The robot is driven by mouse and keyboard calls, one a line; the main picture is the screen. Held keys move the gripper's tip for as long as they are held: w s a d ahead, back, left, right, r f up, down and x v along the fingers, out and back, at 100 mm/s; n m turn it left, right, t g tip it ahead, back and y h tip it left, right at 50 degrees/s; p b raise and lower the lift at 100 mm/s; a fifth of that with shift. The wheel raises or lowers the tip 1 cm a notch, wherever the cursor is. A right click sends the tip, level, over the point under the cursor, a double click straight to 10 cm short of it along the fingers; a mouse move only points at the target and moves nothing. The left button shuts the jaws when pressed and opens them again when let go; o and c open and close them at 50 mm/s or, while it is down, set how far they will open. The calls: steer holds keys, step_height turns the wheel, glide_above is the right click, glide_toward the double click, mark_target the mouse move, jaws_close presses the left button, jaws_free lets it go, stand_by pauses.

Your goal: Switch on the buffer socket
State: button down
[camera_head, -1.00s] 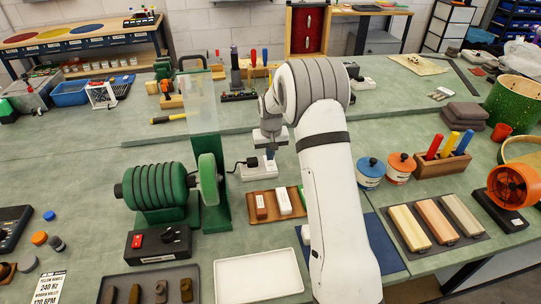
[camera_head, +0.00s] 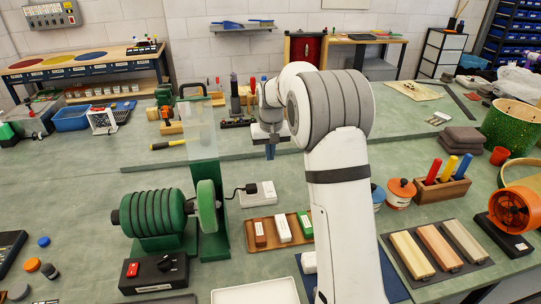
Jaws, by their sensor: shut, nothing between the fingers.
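The buffer socket is a pale grey-white block (camera_head: 262,196) on the bench, right of the green buffer. A black plug with a cable (camera_head: 242,189) sits at its left end. I cannot make out the state of its switch. The green buffer (camera_head: 160,214) has a ribbed motor, a wheel and a clear shield. Its black control box (camera_head: 153,273), with a red switch and a dark knob, stands in front. My gripper (camera_head: 270,155) points down, shut and empty, above and behind the socket in the picture, apart from it.
A wooden tray (camera_head: 267,218) with several coloured bars lies in front of the socket. A white tray (camera_head: 255,293) is nearer me. Blue and orange tins (camera_head: 400,193) stand right of my arm. A raised bench step with tools runs behind.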

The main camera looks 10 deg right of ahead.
mark_target(269, 185)
steer(key=shift+w+d+r+b, duration=0.1)
steer(key=shift+w+b, duration=0.65)
steer(key=shift+b, duration=0.45)
steer(key=f, duration=0.4)
steer(key=w+f+p, duration=0.1)
steer(key=f, duration=0.4)
steer(key=f+p, duration=0.1)
steer(key=f, duration=0.3)
steer(key=shift+w+f, duration=0.25)
steer(key=shift+w, duration=0.1)
steer(key=shift+f, duration=0.25)
steer(key=shift+f, duration=0.1)
